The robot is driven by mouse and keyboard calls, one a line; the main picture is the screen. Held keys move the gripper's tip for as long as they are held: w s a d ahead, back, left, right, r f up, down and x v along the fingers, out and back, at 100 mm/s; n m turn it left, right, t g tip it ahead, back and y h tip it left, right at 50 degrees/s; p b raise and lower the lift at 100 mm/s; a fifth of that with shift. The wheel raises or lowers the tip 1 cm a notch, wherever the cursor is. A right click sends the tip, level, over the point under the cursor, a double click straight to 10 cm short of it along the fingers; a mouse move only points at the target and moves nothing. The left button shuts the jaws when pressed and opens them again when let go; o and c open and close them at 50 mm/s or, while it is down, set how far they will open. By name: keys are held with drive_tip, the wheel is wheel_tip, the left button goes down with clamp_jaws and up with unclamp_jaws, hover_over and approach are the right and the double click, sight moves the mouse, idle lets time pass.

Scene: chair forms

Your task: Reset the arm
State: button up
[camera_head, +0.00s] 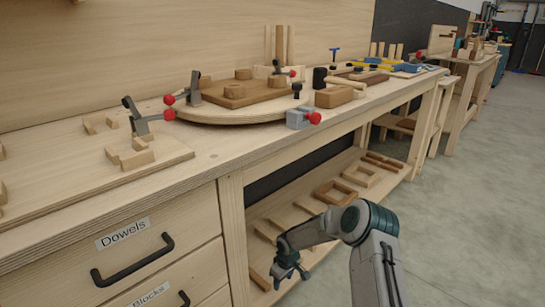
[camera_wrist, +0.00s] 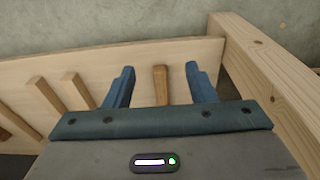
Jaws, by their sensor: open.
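My arm reaches out at the lower right in the head view, in front of the workbench. My gripper (camera_head: 290,278) points downward at the level of the lower shelf. In the wrist view my gripper (camera_wrist: 160,88) is open, with its two blue fingers apart. A brown wooden strip (camera_wrist: 160,85) shows between the fingers. I cannot tell how far below the fingers it lies, and nothing appears held.
The workbench top (camera_head: 180,158) carries clamps with red tips and a round-edged board (camera_head: 245,110). The lower shelf (camera_head: 375,185) holds wooden frames and strips. A bench leg (camera_wrist: 265,65) stands right of my gripper. Open floor (camera_head: 460,220) lies right.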

drive_tip(key=s+d+r+m+h+p, duration=0.1)
drive_tip(key=s+d+r+p, duration=0.3)
drive_tip(key=r, duration=1)
drive_tip(key=s+d+r+m+h+p, duration=0.1)
drive_tip(key=s+r+p, duration=0.2)
drive_tip(key=r+p, duration=0.8)
drive_tip(key=s+d+r+m+h+p, duration=0.1)
drive_tip(key=s+d+r, duration=0.2)
drive_tip(key=r, duration=1.5)
drive_tip(key=s+d+r+m+t+y+p, duration=0.1)
drive_tip(key=s+d+r+m+p, duration=0.2)
drive_tip(key=s+r+p, duration=1.3)
drive_tip(key=s+r+m, duration=0.3)
drive_tip(key=s+r, duration=0.4)
drive_tip(key=r, duration=0.4)
drive_tip(key=shift+s+d+r+t+y, duration=0.15)
drive_tip(key=shift+s+r+t+y, duration=0.1)
drive_tip(key=shift+s+t+y, duration=0.15)
